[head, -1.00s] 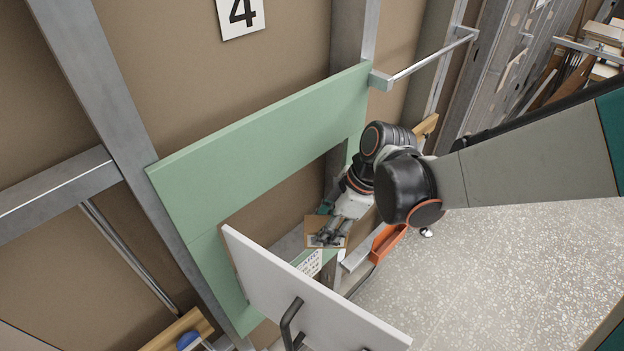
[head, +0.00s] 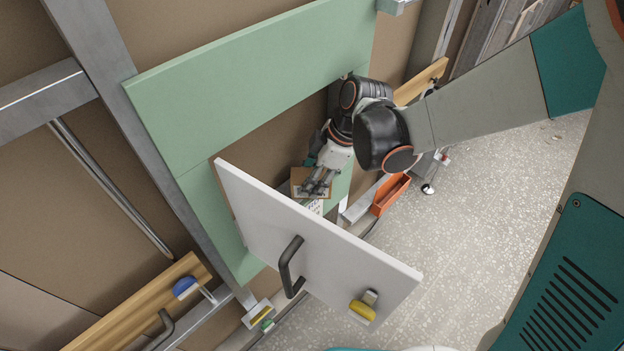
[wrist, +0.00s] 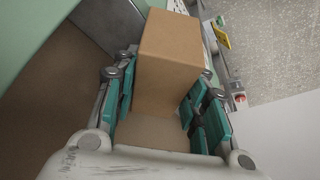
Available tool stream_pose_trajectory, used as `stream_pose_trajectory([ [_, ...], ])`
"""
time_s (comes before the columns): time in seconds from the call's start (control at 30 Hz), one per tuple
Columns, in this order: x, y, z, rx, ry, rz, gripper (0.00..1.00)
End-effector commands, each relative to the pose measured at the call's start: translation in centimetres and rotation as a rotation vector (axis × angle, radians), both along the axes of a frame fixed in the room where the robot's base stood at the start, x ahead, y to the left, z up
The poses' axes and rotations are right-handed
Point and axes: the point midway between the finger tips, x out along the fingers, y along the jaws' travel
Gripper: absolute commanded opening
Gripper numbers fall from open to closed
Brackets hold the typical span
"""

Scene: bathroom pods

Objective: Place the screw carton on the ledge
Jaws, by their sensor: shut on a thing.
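My gripper (head: 316,188) is shut on the brown screw carton (head: 299,180), at the opening in the green wall panel. In the wrist view the plain brown carton (wrist: 168,70) sits between the teal finger pads, looking slightly tilted. In the head view the fingers and the white door's upper edge hide part of the carton. A grey surface (wrist: 108,28) beside the green panel shows past the carton in the wrist view; I cannot tell whether it is the ledge. The bottom of the opening is hidden behind the door in the head view.
The white door (head: 320,250) with a dark handle (head: 289,268) stands open in front of the opening. The green panel (head: 240,95) frames the opening. An orange tray (head: 390,194) lies to the right. Speckled floor (head: 500,170) is clear further right.

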Motion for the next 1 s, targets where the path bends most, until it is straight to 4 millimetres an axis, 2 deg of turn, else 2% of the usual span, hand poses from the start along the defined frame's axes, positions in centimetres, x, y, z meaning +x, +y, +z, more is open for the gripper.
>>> stream_pose_trajectory([
  [0.27,0.0,0.0,-0.2,0.0,0.0,0.0,0.06],
  [0.3,0.0,0.0,-0.1,0.0,0.0,0.0,0.49],
  [0.37,0.0,0.0,-0.1,0.0,0.0,0.0,0.6],
  [0.77,0.0,0.0,0.3,0.0,0.0,0.0,0.6],
  [1.0,0.1,-1.4,3.7,0.0,0.001,-0.002,0.6],
])
